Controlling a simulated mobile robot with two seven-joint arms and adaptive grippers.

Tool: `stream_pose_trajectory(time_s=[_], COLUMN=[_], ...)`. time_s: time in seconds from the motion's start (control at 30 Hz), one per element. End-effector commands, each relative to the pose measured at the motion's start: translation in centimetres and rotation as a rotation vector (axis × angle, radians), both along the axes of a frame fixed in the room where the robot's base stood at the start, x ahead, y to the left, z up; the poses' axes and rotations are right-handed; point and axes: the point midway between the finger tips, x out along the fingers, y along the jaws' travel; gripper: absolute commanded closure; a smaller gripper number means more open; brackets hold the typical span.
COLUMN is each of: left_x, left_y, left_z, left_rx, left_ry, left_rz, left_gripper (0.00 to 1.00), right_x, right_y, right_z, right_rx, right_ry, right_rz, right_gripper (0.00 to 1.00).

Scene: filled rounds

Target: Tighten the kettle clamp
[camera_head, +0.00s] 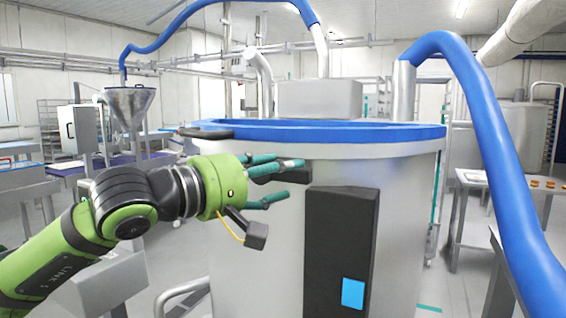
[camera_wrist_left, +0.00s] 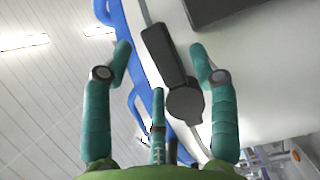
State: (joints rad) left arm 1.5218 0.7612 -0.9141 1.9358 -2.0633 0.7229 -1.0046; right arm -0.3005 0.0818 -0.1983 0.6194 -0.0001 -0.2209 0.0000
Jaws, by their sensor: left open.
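The kettle (camera_head: 265,235) is a large silver drum with a blue rim (camera_head: 320,132) in the middle of the head view. In the left wrist view the clamp (camera_wrist_left: 163,55) is a dark bar with a round pivot, lying between the finger lines. My right gripper is not in view.
A black box (camera_head: 340,240) with a blue panel is on the kettle's front. A thick blue hose (camera_head: 490,150) curves down on the right. A steel funnel (camera_head: 128,103) and tables stand at the left. A table with round items (camera_head: 540,184) stands at the right.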

Motion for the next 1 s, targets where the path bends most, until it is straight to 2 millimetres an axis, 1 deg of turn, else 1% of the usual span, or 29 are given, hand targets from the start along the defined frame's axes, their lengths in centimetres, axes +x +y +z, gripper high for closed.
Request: stream_pose_trajectory(time_s=[0.03,0.13,0.43,0.47,0.5,0.57,0.6,0.83,0.93,1.0], left_x=[0.4,0.9,1.1,1.1,1.1,1.1,1.1,1.0,1.1,1.0], left_y=[-0.4,-0.9,-1.1,-1.1,-1.1,-1.1,-1.1,-1.1,-1.1,-1.1], left_z=[0.3,0.1,-0.1,-0.1,-0.1,-0.1,-0.1,-0.1,-0.3,-0.3], left_rx=[-0.001,-0.001,-0.001,-0.002,-0.002,-0.002,-0.002,-0.008,-0.026,-0.051], left_ry=[0.001,0.001,0.0,0.001,0.001,0.001,0.001,0.004,0.011,0.02], left_rz=[0.0,0.0,0.0,0.0,0.0,0.0,0.0,-0.001,-0.002,-0.004], left_gripper=[0.41,0.41,0.41,0.53,0.69,0.93,1.0,1.0,1.0,1.0], right_x=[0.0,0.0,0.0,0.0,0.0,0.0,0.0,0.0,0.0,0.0], right_y=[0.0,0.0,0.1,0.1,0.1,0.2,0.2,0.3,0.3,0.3], right_z=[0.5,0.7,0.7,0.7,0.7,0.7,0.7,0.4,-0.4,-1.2], right_rx=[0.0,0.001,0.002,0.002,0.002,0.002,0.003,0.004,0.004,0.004], right_ry=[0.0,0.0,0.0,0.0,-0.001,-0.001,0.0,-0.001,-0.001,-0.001], right_rz=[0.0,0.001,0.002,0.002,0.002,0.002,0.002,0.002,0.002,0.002], right_gripper=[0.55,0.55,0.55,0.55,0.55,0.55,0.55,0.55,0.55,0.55])
